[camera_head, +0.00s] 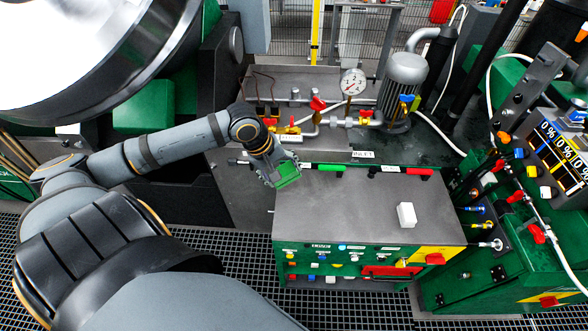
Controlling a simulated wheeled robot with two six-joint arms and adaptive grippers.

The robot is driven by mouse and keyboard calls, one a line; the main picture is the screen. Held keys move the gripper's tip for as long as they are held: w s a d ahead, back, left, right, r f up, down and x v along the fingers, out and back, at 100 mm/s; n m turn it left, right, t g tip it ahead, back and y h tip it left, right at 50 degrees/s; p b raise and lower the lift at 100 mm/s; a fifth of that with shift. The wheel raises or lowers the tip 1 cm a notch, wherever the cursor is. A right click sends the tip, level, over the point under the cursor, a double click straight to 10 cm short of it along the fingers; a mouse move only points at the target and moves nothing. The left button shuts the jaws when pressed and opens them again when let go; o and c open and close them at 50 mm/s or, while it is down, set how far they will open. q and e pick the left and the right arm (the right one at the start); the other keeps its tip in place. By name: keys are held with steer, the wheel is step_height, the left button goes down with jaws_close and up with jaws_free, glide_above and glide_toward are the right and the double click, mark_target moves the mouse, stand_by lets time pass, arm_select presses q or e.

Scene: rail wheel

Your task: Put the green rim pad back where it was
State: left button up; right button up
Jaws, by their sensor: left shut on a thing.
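My left arm reaches in from the left. Its gripper (275,168) is shut on the green rim pad (287,174). The pad is a small green block, partly covered by the fingers. It is held near the far left corner of the grey-topped cabinet (350,205). I cannot tell whether it touches the cabinet. The large shiny wheel (85,45) stands at the upper left, well apart from the pad. My right gripper is not in view.
A white block (406,214) sits on the cabinet top; most of that top is clear. A green-handled tool (331,168) and a red-handled one (420,172) lie along its back edge. A gauge (353,82), pipes and a grey motor (405,82) stand behind.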

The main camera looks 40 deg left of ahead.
arm_select(q)
steer(key=s+d+f+g+y+p, duration=0.1)
steer(key=s+f+g, duration=0.15)
steer(key=s, duration=0.35)
steer(key=s+d+f+g+y, duration=0.1)
steer(key=s+d+f, duration=0.1)
steer(key=s+f, duration=0.25)
glide_above(294, 213)
steer(key=s, duration=0.1)
steer(key=shift+m, duration=0.3)
step_height(294, 213, down, 8)
steer(key=shift+d+f, duration=0.15)
steer(key=shift+f, duration=0.05)
steer(key=shift+w+f, duration=0.35)
steer(key=shift+f, duration=0.15)
step_height(294, 213, down, 3)
steer(key=shift+w+f, duration=0.1)
steer(key=shift+f, duration=0.05)
steer(key=o, duration=1)
